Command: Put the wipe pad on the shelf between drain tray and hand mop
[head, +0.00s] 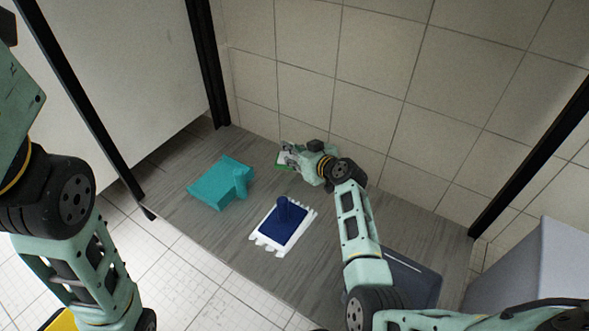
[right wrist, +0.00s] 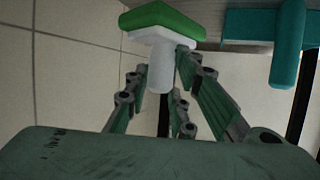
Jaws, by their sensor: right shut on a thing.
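The wipe pad, a green pad with a white layer and a white handle (right wrist: 160,20), is held by my right gripper (head: 288,156). In the right wrist view the fingers are closed around its white handle. In the head view only a small green part (head: 284,166) shows, near the back of the shelf (head: 190,228); whether it touches the shelf is unclear. The hand mop, blue with a white fringe and blue handle (head: 287,226), lies mid-shelf. A dark shallow tray (head: 412,280), apparently the drain tray, lies right of it, partly hidden by my right arm. My left gripper is out of view.
A teal block with a handle (head: 215,184) lies left of the hand mop; it also shows in the right wrist view (right wrist: 250,25). A tiled wall (head: 310,85) stands behind the shelf. Black posts (head: 208,60) rise at its ends. Bare shelf lies between hand mop and dark tray.

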